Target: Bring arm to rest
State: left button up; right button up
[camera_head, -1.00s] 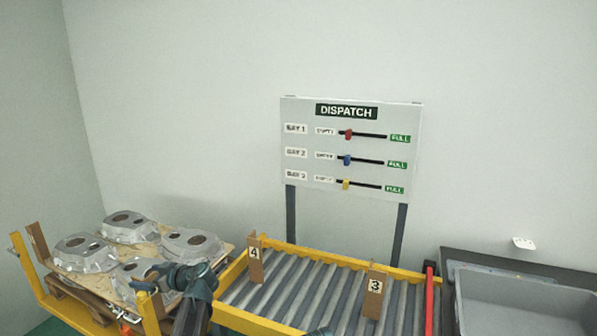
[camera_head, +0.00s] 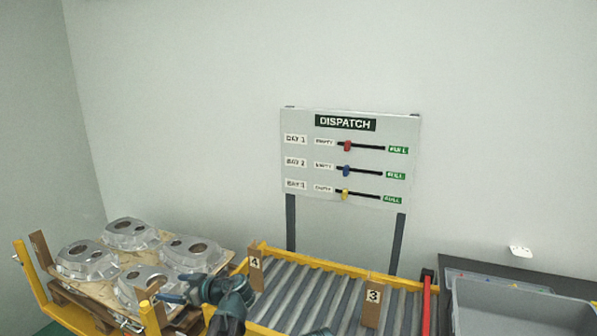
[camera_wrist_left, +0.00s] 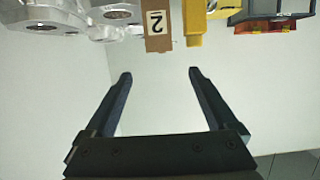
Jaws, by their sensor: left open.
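My left arm comes up from the bottom edge in the head view. Its gripper (camera_head: 168,291) is at the right side of the pallet of castings, beside the front casting (camera_head: 146,285). Whether it touches that casting cannot be told. In the left wrist view the two dark fingers (camera_wrist_left: 158,74) are spread wide with nothing between them. My right gripper does not show.
Several aluminium castings (camera_head: 88,260) lie on a pallet in a yellow-posted frame (camera_head: 35,290). A roller conveyor (camera_head: 320,295) with tags 4 and 3 stands right of it. A grey bin (camera_head: 520,305) is far right. A dispatch board (camera_head: 350,157) stands behind.

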aim_at(152, 286)
pick_arm(q)
jog(key=b+x, duration=0.1)
jog(key=x, duration=0.2)
jog(key=b+x, duration=0.1)
jog(key=x, duration=0.3)
jog(key=b+x, duration=0.1)
jog(key=x, duration=0.3)
jog(key=shift+w+f, duration=0.15)
jog(key=shift+f, duration=0.2)
notch_tip(152, 286, up, 19)
jog(key=p, duration=1.8)
jog(key=shift+d+p, duration=0.35)
jog(key=shift+s+f, duration=0.15)
jog(key=shift+s, duration=0.1)
